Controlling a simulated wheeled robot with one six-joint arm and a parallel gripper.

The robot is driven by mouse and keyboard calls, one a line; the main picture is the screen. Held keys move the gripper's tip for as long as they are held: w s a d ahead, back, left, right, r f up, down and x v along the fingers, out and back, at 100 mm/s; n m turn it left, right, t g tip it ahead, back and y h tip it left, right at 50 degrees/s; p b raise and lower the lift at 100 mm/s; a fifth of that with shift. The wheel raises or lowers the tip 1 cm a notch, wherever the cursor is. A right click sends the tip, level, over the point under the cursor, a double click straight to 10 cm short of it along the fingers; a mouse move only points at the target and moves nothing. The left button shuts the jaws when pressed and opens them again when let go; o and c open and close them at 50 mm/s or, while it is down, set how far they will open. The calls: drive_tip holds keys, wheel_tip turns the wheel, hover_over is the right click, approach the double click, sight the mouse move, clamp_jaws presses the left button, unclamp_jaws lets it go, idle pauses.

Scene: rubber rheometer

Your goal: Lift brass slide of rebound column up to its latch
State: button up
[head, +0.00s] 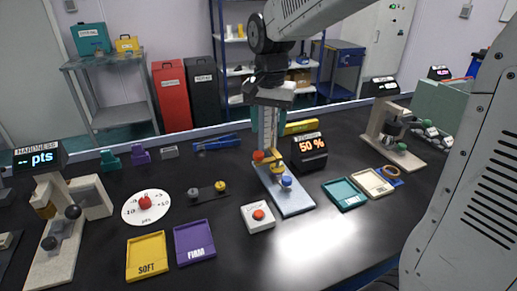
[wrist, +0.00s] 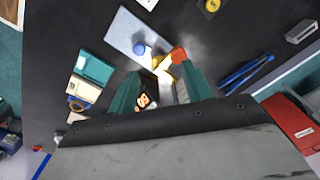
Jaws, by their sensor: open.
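The rebound column (head: 267,127) stands on a pale blue-grey base plate (head: 295,205), mostly hidden behind my wrist. The brass slide (head: 275,168) sits low on it, just above the plate; it also shows in the wrist view (wrist: 163,72) between my fingertips. A red-orange knob (head: 258,156) is beside the column, and a blue piece (head: 287,181) is on the plate. My gripper (head: 268,138) points down over the column, with its teal fingers apart on either side in the wrist view (wrist: 160,82). I cannot tell whether they touch anything. The latch is not clearly visible.
A display reading 50 % (head: 309,152) stands close right of the column. A white box with an orange button (head: 258,218) is in front. Teal (head: 345,193) and cream (head: 372,182) trays lie right; blue tweezers (head: 216,143) lie behind left.

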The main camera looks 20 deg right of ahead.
drive_tip(key=m, duration=0.1)
hover_over(259, 153)
wheel_tip(259, 153, down, 2)
drive_tip(key=shift+f, duration=0.25)
wheel_tip(259, 153, down, 8)
drive_tip(key=shift+w+r, duration=0.1)
drive_tip(key=shift+r, duration=0.05)
drive_tip(key=shift+c, duration=0.3)
drive_tip(key=shift+r, duration=0.1)
clamp_jaws()
